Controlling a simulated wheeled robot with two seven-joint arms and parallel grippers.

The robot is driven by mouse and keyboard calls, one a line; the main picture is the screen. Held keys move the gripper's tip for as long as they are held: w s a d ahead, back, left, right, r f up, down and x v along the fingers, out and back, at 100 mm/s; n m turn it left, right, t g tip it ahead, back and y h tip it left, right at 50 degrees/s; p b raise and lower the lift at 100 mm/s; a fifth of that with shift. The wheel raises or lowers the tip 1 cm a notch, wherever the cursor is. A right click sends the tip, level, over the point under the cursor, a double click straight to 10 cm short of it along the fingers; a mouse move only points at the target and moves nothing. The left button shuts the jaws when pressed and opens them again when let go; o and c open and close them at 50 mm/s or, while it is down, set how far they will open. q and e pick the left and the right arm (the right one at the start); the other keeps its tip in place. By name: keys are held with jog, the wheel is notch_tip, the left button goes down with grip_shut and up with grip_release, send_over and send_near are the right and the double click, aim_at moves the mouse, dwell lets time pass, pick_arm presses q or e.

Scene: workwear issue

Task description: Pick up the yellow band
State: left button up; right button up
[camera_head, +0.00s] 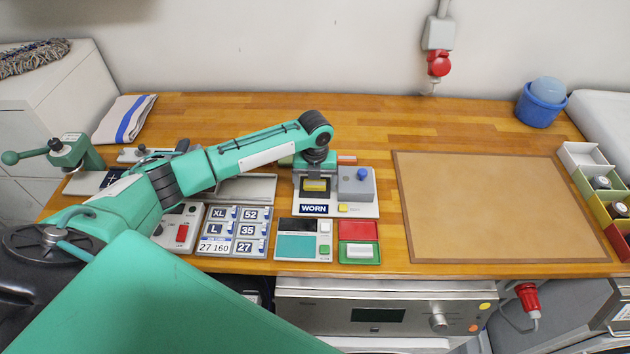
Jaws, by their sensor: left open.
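A small yellow piece (316,185), which looks like the yellow band, sits in a dark-framed slot of the grey device marked WORN (364,211). My left arm reaches in from the left, and its wrist bends down over this device. My left gripper (315,174) is open and points down at the yellow piece from just above. The fingertips are small and partly hidden by the wrist, so I cannot tell whether they touch it. A smaller yellow button-like piece (342,208) is beside the WORN label. My right gripper is out of view.
A size panel (233,246), a teal-screened device (297,246) and red and green trays (360,230) line the front edge. A brown mat (500,205) lies bare at right. A blue tub (540,106) and coloured bins (600,205) stand beyond. My teal arm covers the lower left.

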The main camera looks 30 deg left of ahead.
pick_arm(q)
jog(key=shift+f, duration=0.25)
jog(key=c, duration=1)
jog(key=shift+r, duration=0.1)
jog(key=shift+c, duration=0.2)
